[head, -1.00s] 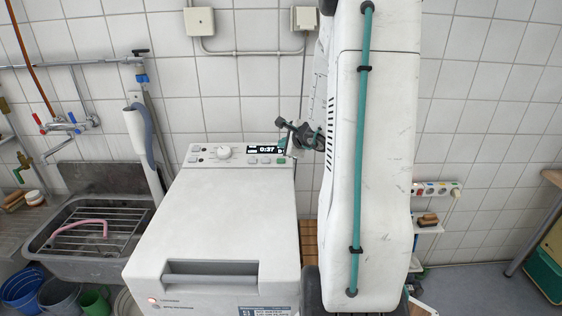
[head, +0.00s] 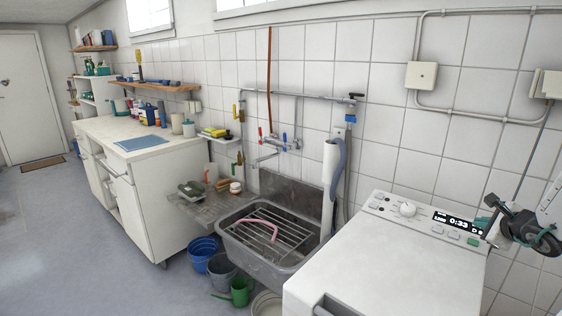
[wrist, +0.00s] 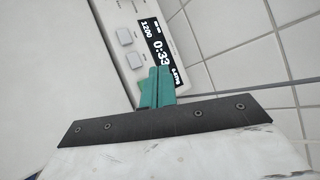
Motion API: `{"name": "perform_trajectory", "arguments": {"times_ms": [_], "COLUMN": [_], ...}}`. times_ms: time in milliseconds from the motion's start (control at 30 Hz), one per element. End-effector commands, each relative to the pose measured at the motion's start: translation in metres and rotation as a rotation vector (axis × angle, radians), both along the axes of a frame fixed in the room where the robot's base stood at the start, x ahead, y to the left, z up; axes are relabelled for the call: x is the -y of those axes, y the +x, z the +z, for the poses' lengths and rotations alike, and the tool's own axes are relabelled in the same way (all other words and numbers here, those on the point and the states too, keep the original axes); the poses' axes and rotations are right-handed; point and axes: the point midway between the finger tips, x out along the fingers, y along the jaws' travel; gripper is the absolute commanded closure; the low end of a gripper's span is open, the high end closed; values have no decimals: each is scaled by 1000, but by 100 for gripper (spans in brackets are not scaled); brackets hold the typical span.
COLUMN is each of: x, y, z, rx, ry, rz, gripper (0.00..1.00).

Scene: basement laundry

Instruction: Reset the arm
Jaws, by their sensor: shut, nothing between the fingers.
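My gripper (head: 490,222) is at the right edge of the head view, beside the display end of the washing machine's control panel. In the wrist view its teal fingers (wrist: 156,88) are together, with nothing between them. The white washing machine (head: 385,262) stands at the lower right. Its lit display (head: 457,222) reads 0:33, and the display also shows in the wrist view (wrist: 162,45) just beyond the fingers. I cannot tell whether the fingertips touch the panel. Most of my arm is out of the head view.
A metal sink (head: 270,262) with a rack and pink hose is left of the machine. Buckets (head: 222,270) and a green watering can (head: 240,291) stand below it. A white counter (head: 135,140) is further left. Open floor (head: 90,240) lies at the left.

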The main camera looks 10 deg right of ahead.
Motion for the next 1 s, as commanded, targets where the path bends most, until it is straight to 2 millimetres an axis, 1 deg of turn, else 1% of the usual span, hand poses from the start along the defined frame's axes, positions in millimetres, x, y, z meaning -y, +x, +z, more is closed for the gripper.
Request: {"name": "perform_trajectory", "arguments": {"times_ms": [67, 100, 167, 200, 267, 300, 367, 400, 467, 500, 567, 600, 667, 700, 767, 800, 900, 1000], "x": [-16, -27, -50, -70, -102, -124, -159, -181, -214, -234, -262, -279, -301, -312, -326, -333, -343, -347], "y": [0, -1, -4, -5, -7, -10, -17, -24, -37, -48, -67, -80, -102, -117, -139, -154, -186, -214], "z": [-4, -6, -2, 3, 12, 17, 25, 30, 36, 41, 46, 49, 54, 56, 60, 63, 70, 78], "rx": [-10, -19, -31, -42, -60, -75, -102, -124, -162, -191, -239, -276, -335, -377, -441, -484, -590, -688], "ry": [4, 3, -9, -22, -45, -63, -90, -112, -147, -173, -218, -252, -306, -346, -410, -454, -582, -727], "rz": [78, 133, 236, 319, 451, 541, 679, 772, 911, 1002, 1139, 1229, 1356, 1436, 1545, 1614, 1759, 1873], "gripper": [100, 100, 100, 100, 100, 100, 100, 100, 100, 100, 100, 100, 100, 100, 100, 100, 100, 100]}}
